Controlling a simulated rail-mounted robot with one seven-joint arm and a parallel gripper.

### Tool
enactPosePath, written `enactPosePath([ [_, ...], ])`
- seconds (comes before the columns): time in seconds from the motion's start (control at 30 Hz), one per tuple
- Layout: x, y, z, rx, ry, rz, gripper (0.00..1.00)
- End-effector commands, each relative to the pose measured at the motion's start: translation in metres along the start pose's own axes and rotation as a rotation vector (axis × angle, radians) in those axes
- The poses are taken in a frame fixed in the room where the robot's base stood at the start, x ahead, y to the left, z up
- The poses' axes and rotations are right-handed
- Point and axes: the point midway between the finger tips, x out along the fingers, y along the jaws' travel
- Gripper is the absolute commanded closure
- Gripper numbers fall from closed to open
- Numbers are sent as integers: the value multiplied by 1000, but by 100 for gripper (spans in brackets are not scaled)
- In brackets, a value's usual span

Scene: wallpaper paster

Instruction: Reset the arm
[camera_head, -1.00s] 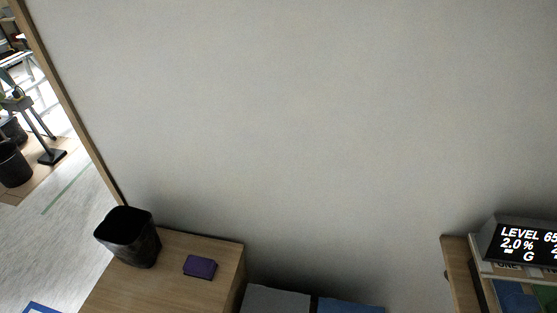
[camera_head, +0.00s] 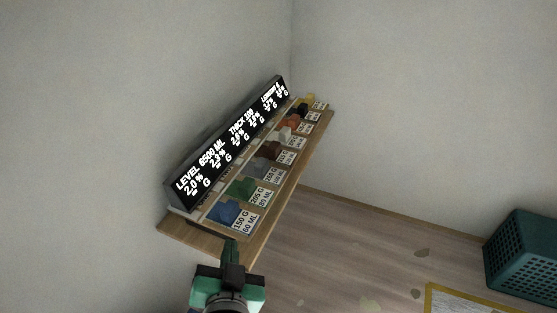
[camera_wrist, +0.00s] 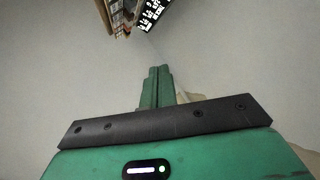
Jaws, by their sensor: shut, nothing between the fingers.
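My gripper (camera_head: 231,252) is at the bottom of the head view, green and black, with its fingers together and nothing held. It shows just in front of the near end of a wooden shelf (camera_head: 252,252); I cannot tell whether the two touch. In the wrist view the green fingers (camera_wrist: 157,86) lie side by side, shut, pointing along a bare pale wall.
The shelf carries several coloured blocks with labels and a black lit display (camera_head: 225,145). A teal basket (camera_head: 520,258) stands on the wooden floor (camera_head: 365,240) at the right. Floor right of the shelf is mostly clear.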

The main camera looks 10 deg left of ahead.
Motion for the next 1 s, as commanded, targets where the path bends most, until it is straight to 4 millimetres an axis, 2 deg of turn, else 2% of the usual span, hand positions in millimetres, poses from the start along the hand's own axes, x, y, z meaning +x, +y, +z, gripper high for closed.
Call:
enactPosePath([
  [0.03,-9,0,-51,-31,96,1,100],
  [0.07,-16,0,-77,-52,151,4,100],
  [0.1,-26,0,-112,-83,226,8,100],
  [0.17,-47,0,-164,-133,338,20,100],
  [0.2,-64,0,-196,-168,412,30,100],
  [0.3,-110,-1,-266,-254,588,65,100],
  [0.4,-153,-3,-315,-329,727,103,100],
  [0.5,-184,-5,-343,-380,818,132,100],
  [0.6,-198,-7,-354,-405,859,147,100],
  [1.0,-200,-7,-355,-410,865,150,100],
])
